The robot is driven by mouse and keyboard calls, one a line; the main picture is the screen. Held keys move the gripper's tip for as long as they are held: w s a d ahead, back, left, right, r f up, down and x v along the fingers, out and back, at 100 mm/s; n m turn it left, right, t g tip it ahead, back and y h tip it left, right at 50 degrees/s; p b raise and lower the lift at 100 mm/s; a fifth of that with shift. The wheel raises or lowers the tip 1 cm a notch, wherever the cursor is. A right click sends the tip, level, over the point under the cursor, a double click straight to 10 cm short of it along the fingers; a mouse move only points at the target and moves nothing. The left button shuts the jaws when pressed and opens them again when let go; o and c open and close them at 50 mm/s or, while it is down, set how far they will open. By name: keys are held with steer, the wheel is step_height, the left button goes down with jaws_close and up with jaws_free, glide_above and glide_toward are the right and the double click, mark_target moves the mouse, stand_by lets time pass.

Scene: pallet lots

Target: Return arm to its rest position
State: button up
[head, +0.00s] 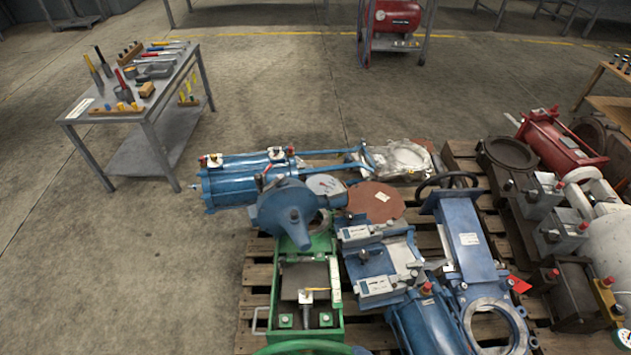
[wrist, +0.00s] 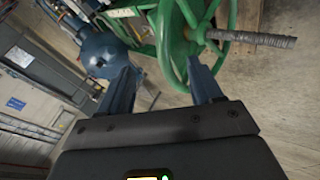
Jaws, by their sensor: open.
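My gripper (wrist: 162,70) shows only in the wrist view. Its two dark fingers are spread apart with nothing between them. Beyond the fingertips is a green handwheel (wrist: 232,36) with a threaded stem (wrist: 262,40) sticking out to the right. I cannot tell how far the fingertips are from the wheel. A blue rounded housing (wrist: 97,48) lies past the left finger. In the head view my arm does not show. The green valve frame (head: 326,270) stands on the pallet, and part of its green handwheel (head: 300,347) shows at the bottom edge.
Wooden pallets (head: 257,275) carry blue valves (head: 463,240), a blue actuator (head: 235,182) and a red cylinder (head: 560,145). A tool table (head: 120,112) stands at the upper left. A red compressor (head: 395,17) stands at the back. The floor at left is clear.

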steer(key=s+d+r+m+t+h, duration=0.1)
steer(key=s+d+r+m+t, duration=0.35)
steer(key=r, duration=0.65)
steer(key=s+d+r+m+t+h, duration=0.1)
steer(key=s+d+r+m, duration=0.3)
steer(key=s+r+m, duration=0.5)
steer(key=s+d+r+m+t+h, duration=0.1)
steer(key=s+d+r+m+t, duration=0.3)
steer(key=r, duration=0.9)
step_height(320, 180, down, 11)
steer(key=n+g+b, duration=0.1)
steer(key=g+b, duration=0.1)
steer(key=b, duration=0.8)
step_height(320, 180, up, 16)
steer(key=p, duration=1.6)
steer(key=shift+s+d+r, duration=0.25)
